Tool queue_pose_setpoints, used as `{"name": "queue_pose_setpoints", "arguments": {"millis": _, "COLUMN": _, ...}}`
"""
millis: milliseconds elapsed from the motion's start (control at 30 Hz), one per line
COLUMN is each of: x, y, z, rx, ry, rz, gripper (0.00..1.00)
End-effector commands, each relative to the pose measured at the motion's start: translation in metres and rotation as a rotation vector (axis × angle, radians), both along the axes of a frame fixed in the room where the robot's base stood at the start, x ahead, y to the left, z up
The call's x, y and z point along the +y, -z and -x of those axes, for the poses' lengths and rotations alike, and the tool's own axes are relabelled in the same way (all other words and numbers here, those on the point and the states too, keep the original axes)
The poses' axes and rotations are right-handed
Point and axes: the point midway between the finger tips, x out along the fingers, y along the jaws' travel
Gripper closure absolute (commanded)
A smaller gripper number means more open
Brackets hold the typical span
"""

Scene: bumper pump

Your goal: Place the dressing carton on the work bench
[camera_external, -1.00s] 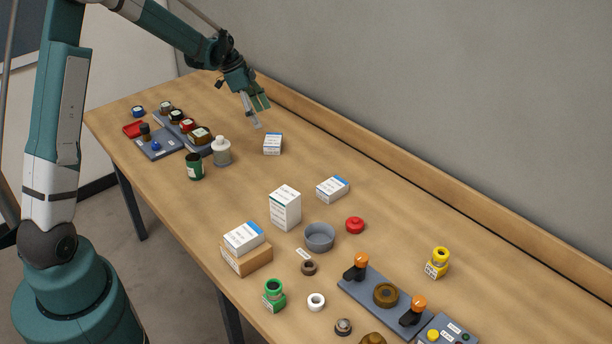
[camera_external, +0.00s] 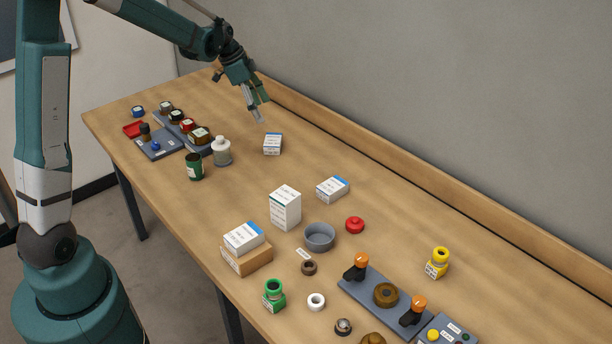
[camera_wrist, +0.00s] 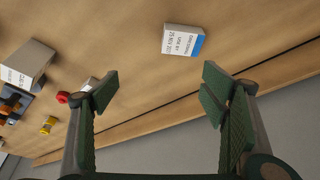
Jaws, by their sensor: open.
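Several white cartons stand on the wooden work bench (camera_external: 400,225), and their print is too small to tell surely which is the dressing carton. A small white carton with a blue end (camera_external: 272,144) lies nearest my gripper (camera_external: 263,111). What seems to be the same carton shows in the wrist view (camera_wrist: 183,40), beyond my fingers and apart from them. My gripper also shows in the wrist view (camera_wrist: 160,92), with its green-padded fingers wide apart and nothing between them. It hangs above the far part of the bench, near the back edge.
A flat carton (camera_external: 332,189), a tall carton (camera_external: 285,207) and a carton (camera_external: 244,237) on a brown box (camera_external: 247,259) stand farther right. A white-capped bottle (camera_external: 221,152) and green jar (camera_external: 195,167) stand left of the nearest carton. The wall (camera_external: 450,100) runs behind.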

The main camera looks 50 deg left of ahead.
Motion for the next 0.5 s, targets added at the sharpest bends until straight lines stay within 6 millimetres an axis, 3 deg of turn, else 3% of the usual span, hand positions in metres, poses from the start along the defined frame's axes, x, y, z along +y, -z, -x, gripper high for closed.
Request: {"name": "queue_pose_setpoints", "arguments": {"millis": 500, "x": -0.074, "y": -0.073, "z": 0.068, "rx": -0.015, "ry": -0.156, "rz": -0.022, "gripper": 0.28}}
